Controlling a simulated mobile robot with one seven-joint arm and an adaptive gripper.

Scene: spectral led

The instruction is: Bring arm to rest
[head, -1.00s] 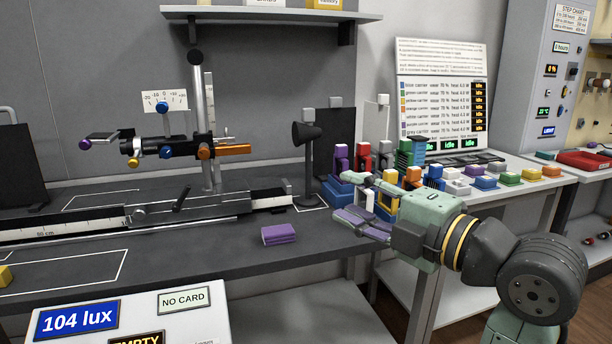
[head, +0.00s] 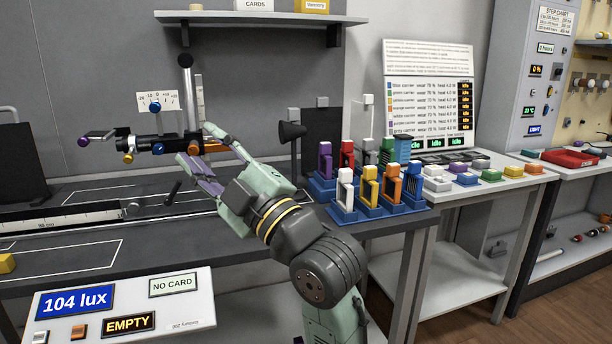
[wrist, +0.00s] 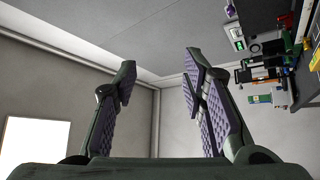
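My gripper (head: 200,152) is open and empty in the head view, held above the dark bench (head: 85,190) in front of the optical rig's right end. Its two fingers with purple pads stand well apart. In the wrist view my gripper (wrist: 158,82) also shows open, with only wall and ceiling between the fingers. My forearm reaches up from the lower right and hides part of the bench and rail.
The rig (head: 150,143) stands close behind the gripper. A rack of coloured carriers (head: 380,210) is right of my arm. A lux panel (head: 125,305) is at lower left. Open floor shows at lower right.

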